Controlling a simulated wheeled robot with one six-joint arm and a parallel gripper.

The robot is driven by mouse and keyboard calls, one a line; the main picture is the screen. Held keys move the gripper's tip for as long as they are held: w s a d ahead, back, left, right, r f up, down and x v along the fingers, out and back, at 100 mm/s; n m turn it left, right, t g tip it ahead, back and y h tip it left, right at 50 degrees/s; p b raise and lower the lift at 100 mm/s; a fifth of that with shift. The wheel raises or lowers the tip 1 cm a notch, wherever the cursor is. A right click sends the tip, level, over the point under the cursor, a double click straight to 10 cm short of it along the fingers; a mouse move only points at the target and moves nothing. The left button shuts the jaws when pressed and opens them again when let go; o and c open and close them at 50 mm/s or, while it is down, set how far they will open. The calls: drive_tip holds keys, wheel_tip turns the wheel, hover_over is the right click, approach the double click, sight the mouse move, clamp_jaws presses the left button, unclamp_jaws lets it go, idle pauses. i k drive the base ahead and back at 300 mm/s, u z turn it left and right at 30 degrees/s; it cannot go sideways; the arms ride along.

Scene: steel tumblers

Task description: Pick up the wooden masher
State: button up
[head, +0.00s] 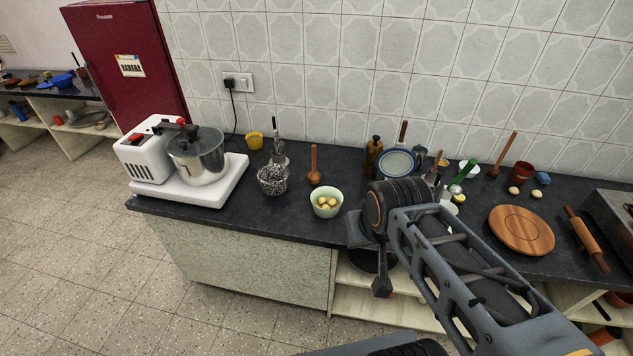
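What looks like the wooden masher (314,168) stands upright on the dark counter, left of centre, with a thin handle up and a rounded brown head down. It is between a black-and-white patterned basket and a pale green bowl. My arm reaches in from the lower right, and what looks like my gripper (382,284) is a dark part hanging at the counter's front edge. It is right of and nearer than the masher, well apart from it. Its fingers are too small and dark to read.
The pale green bowl (326,213) with yellow balls is in front of the masher. The patterned basket (272,188) is to its left, beside a steel pot (197,160) on a white machine. A bottle (373,157) and a pan (397,163) stand to its right. The tiled wall is behind.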

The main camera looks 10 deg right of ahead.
sight(315, 177)
drive_tip(key=k, duration=1.05)
drive_tip(key=u, duration=0.85)
drive_tip(key=i, duration=1.7)
drive_tip(key=z, duration=0.9)
drive_tip(key=i, duration=0.65)
drive_tip(key=z, duration=0.7)
